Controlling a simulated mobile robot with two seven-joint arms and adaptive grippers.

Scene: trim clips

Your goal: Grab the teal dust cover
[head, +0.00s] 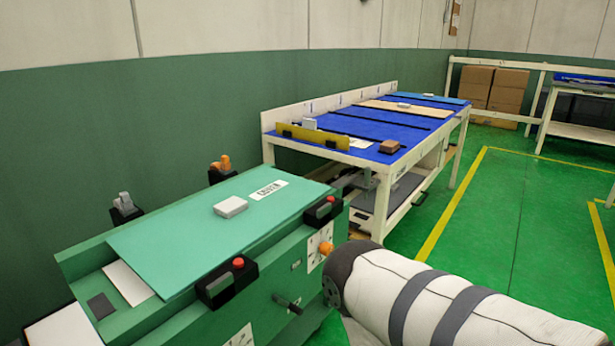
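The teal dust cover (170,235) is a flat sheet lying over the top of a green machine (265,305) in the lower left of the head view. It bears a white label (268,190) with dark lettering, and a small pale block (230,207) rests on it. Its near left edge leaves part of the machine top bare. A thick white part of my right arm with dark grey bands comes in from the lower right, in front of the machine's right end. No fingers of either gripper show.
Red-button boxes (228,280) and (323,212) stand along the machine's front edge; dark clamps (123,208) stand behind it. A blue-topped workbench (368,125) is beyond. Cardboard boxes (508,92) stand far right. The green floor (500,210) at right is clear.

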